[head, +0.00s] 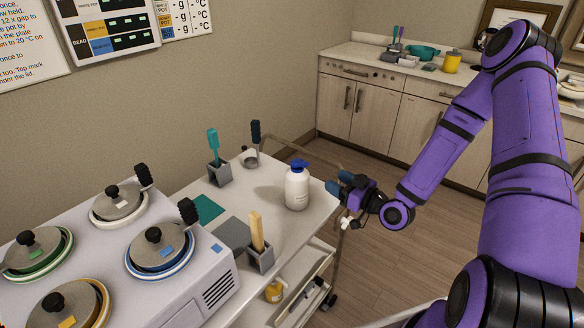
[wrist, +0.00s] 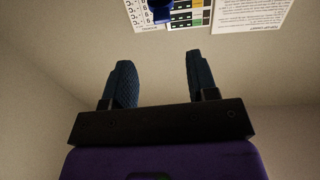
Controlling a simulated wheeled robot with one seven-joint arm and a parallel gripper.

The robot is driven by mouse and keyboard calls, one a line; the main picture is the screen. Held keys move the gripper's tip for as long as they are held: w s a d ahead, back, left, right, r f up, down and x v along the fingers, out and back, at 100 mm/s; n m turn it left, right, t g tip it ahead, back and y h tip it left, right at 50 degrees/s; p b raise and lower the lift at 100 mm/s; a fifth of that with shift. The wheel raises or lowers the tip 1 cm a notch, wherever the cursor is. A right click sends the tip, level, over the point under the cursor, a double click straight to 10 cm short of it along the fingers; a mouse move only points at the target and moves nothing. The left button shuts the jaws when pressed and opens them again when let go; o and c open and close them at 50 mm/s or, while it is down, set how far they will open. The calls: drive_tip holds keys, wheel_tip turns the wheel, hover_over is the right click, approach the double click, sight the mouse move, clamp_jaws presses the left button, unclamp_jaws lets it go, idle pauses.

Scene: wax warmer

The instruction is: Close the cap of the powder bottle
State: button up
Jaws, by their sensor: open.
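The powder bottle (head: 297,190) is white and stands upright on the cart top, with a label on its front. Its blue cap (head: 299,163) is on top and looks raised and tilted; how far it is open is too small to tell. My gripper (head: 338,182) is just right of the bottle, pointing left at it and apart from it. In the wrist view the two dark fingers of my gripper (wrist: 160,82) are spread with nothing between them. A blue piece (wrist: 161,11), apparently the cap, shows beyond them at the top edge.
The cart top (head: 262,205) also holds a grey holder with a teal spatula (head: 213,146), a holder with wooden sticks (head: 257,232) and flat pads (head: 207,208). A wax warmer (head: 205,265) with lidded pots stands front left. A metal rail (head: 300,139) runs behind the bottle.

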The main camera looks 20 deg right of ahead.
sight(307, 166)
drive_tip(key=x, duration=1)
drive_tip(key=shift+w+a, duration=0.25)
drive_tip(key=shift+a, duration=0.1)
drive_tip(key=c, duration=0.9)
